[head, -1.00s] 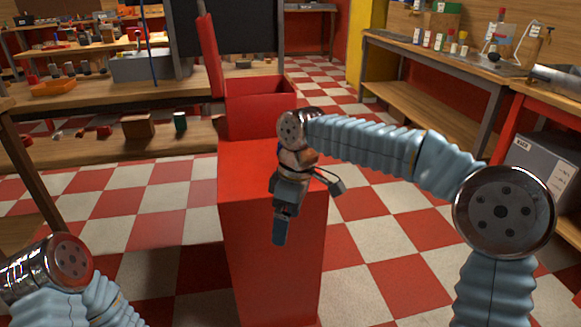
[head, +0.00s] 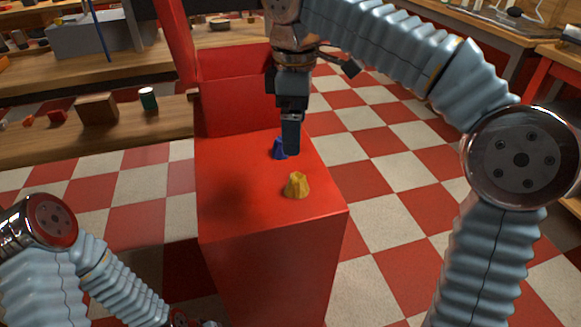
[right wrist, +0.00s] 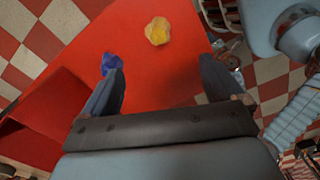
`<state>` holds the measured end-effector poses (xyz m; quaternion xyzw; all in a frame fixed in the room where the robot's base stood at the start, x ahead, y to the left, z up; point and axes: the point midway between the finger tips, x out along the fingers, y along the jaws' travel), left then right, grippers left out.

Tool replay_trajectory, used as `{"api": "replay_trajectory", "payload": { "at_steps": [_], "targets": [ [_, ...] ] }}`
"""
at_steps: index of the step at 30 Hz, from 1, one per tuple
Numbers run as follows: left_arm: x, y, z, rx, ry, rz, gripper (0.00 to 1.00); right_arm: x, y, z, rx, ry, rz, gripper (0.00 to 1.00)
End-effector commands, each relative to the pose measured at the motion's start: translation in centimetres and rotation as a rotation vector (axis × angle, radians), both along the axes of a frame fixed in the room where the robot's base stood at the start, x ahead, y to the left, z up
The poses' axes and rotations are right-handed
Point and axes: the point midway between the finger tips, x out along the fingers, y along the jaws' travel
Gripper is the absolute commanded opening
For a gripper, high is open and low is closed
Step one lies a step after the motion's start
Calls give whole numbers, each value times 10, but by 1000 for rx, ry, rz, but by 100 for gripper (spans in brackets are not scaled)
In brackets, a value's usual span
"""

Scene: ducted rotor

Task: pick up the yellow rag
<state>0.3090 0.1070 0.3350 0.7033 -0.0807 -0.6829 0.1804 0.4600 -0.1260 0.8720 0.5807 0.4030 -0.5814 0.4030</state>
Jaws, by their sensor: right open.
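The yellow rag (head: 297,186) is a small crumpled lump on top of the red box-like stand (head: 232,190), near its front right part. A blue rag (head: 279,149) sits just behind it, partly covered by my right gripper (head: 291,145). In the right wrist view, the yellow rag (right wrist: 158,31) lies beyond the open fingers of my right gripper (right wrist: 160,70), roughly in line with the gap between them. The blue rag (right wrist: 111,62) shows at the tip of the left-hand finger; I cannot tell whether they touch. Nothing is between the fingers.
A raised red bin (head: 235,105) stands at the back of the stand. A wooden shelf (head: 60,150) with small objects is at the left. A workbench (head: 480,30) is at the back right. Checkered floor is clear to the right of the stand.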

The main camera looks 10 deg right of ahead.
Motion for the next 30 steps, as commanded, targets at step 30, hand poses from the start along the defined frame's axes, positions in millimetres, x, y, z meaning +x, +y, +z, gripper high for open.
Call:
{"api": "replay_trajectory", "payload": {
  "at_steps": [30],
  "targets": [
    [1,4,-31,6,-2,9,0,-1,-6,-137,0,1,-1,94]
  ]
}}
